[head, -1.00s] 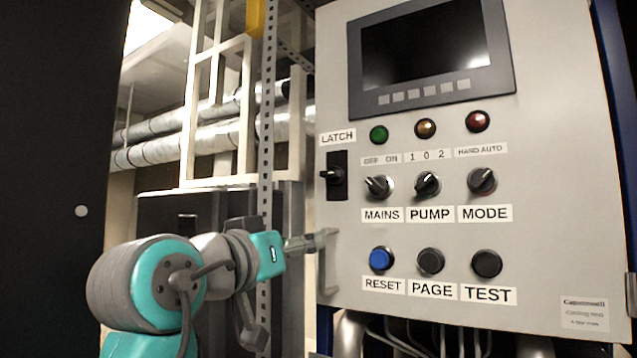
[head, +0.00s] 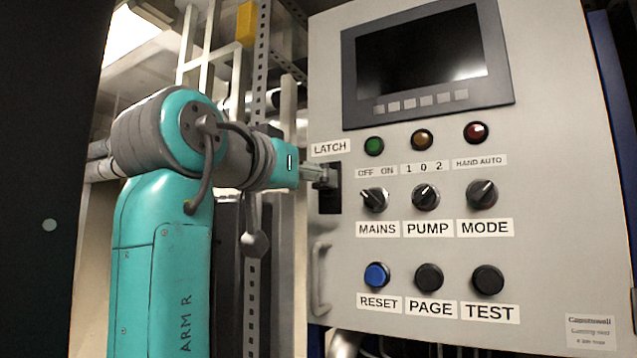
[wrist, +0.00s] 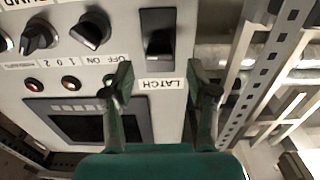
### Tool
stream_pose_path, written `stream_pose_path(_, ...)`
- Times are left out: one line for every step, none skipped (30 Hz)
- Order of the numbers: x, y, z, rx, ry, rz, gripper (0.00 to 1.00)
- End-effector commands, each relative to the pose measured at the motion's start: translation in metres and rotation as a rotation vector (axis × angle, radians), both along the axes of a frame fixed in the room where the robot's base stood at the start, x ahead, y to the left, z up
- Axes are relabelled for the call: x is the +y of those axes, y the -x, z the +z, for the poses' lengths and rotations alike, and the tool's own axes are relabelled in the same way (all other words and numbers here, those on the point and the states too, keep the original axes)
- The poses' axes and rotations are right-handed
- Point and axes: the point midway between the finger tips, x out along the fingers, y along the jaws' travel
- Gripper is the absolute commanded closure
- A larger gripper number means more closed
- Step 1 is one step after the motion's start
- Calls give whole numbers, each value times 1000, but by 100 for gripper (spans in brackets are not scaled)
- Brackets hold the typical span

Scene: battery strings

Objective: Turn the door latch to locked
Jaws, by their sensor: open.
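The door latch is a small dark knob on a black plate (head: 329,200) at the left edge of the grey cabinet door, under the label LATCH. In the head view my gripper (head: 322,174) is in front of the upper part of this plate and hides the knob. In the wrist view, which is upside down, the latch (wrist: 159,42) shows ahead of the fingertips, its knob roughly upright in that picture. My gripper (wrist: 159,72) is open, one finger to each side of the LATCH label. Nothing is between the fingers, and I cannot tell whether they touch the door.
The MAINS selector (head: 374,199) and the green lamp (head: 374,146) are close to the right of the latch. A door handle (head: 320,280) is below it. A dark screen (head: 425,62) is above right. A perforated metal upright (head: 259,70) stands left of the cabinet.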

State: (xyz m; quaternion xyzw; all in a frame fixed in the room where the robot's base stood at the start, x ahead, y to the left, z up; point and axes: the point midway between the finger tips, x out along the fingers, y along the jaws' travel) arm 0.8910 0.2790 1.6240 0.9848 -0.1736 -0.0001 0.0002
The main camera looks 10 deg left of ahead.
Motion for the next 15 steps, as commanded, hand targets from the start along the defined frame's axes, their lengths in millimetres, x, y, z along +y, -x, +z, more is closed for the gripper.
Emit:
stream_pose_path(-4, -8, 0, 0, 1, -2, 42)
stream_pose_path(-5, -12, 0, 1, 1, -1, 42)
stream_pose_path(-7, -17, 0, 1, 1, -2, 42)
stream_pose_path(-8, -20, 0, 1, 1, -2, 42)
stream_pose_path(-9, -23, 0, 1, 0, -2, 42)
stream_pose_path(-10, -26, 0, 1, 0, 0, 42)
stream_pose_path(-10, -28, 0, 1, 0, 0, 42)
stream_pose_path(-11, -30, 0, 0, 0, 0, 42)
stream_pose_path(-12, -32, 0, 0, 0, 0, 42)
stream_pose_path(-12, -33, 0, 0, 0, 0, 42)
stream_pose_path(-13, -34, 0, 0, 0, 0, 42)
stream_pose_path(-13, -34, 0, 0, 0, 0, 42)
stream_pose_path(-13, -35, 0, 0, 0, 0, 42)
stream_pose_path(-13, -35, 0, 0, 0, 0, 42)
stream_pose_path(-13, -35, 0, 0, 0, 0, 42)
